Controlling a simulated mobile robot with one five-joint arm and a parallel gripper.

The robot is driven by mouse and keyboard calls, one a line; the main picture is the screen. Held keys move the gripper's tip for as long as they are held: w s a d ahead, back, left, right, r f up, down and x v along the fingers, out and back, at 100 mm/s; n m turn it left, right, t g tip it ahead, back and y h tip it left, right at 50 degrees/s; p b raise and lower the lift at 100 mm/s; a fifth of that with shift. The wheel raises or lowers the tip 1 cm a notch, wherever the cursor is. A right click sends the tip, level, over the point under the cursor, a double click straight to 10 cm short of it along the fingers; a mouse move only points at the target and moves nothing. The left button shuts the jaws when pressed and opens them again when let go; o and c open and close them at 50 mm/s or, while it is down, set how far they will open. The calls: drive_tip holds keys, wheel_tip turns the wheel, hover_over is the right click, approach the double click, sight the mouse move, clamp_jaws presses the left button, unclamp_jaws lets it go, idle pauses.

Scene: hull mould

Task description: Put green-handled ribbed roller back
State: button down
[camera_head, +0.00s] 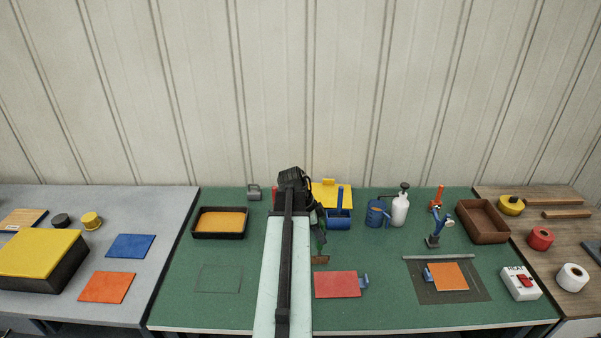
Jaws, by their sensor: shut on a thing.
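My gripper (317,222) is beyond the end of my arm, over the green bench mat. It is shut on the green-handled ribbed roller, whose green handle (321,241) hangs down from the jaws. The roller's brownish head (320,260) shows at the lower end, just behind the red plate. I cannot tell whether the head touches the mat. The ribs are too small to make out. The jaws are dark and partly merge with the handle. A blue holder (338,224) with a blue upright handle stands just right of my gripper.
The red plate (337,284) lies in front. A blue can (374,213) and white bottle (400,210) stand to the right. A black tray with orange contents (219,235) is left. My arm hides the mat's middle.

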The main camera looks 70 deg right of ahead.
drive_tip(key=w+d+r+p, duration=0.4)
drive_tip(key=w+d, duration=0.2)
drive_tip(key=d, duration=0.4)
drive_tip(key=w+d+r+p, duration=0.3)
drive_tip(key=w+d, duration=0.3)
drive_tip(key=d, duration=0.5)
drive_tip(key=shift+w+d+r+p, duration=0.2)
drive_tip(key=shift+w+r+p, duration=0.15)
drive_tip(key=shift+w+r, duration=0.05)
drive_tip(key=shift+f, duration=0.1)
wheel_tip(320, 180, down, 11)
drive_tip(key=b, duration=1.1)
